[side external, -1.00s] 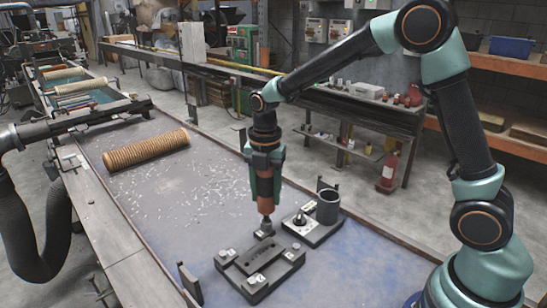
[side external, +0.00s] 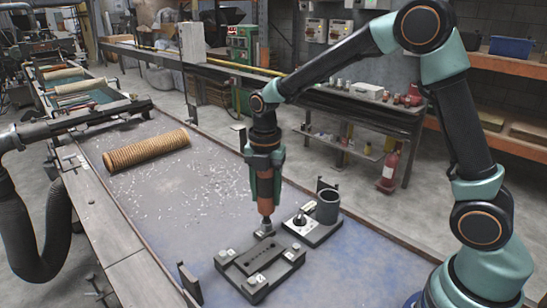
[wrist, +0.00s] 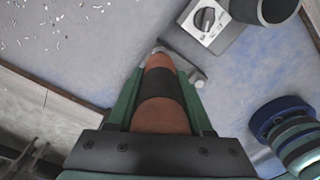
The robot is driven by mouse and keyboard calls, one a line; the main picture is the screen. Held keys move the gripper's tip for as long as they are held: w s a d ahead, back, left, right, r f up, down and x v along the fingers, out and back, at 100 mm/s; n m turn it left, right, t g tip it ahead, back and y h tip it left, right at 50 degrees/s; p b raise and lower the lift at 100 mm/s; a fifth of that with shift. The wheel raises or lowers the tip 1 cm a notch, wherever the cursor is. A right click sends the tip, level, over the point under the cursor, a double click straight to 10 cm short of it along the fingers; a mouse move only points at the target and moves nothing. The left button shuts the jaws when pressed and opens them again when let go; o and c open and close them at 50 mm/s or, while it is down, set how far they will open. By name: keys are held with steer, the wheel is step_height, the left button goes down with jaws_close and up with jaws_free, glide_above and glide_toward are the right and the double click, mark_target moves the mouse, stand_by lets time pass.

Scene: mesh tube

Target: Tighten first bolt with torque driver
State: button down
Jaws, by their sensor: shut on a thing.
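My gripper (side external: 266,188) is shut on the orange and black torque driver (side external: 265,208), with its green fingers on either side of it. The driver (wrist: 160,112) also shows between the fingers in the wrist view. It stands upright, its tip at the back corner of the dark fixture (side external: 240,272). The bolt under the tip is hidden, and I cannot tell how well the tip is seated. Light bolt heads show at the other corners, including the left one (side external: 226,255), front one (side external: 257,280) and right one (side external: 297,248).
A dark base with a white dial panel (side external: 299,222) and a grey cup (side external: 328,207) stands close behind and right of the fixture. A ribbed tan tube (side external: 146,151) lies at the far left. Pale chips litter the bench between. A small upright bracket (side external: 189,283) stands front left.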

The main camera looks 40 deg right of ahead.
step_height(320, 180, up, 6)
stand_by(1.3)
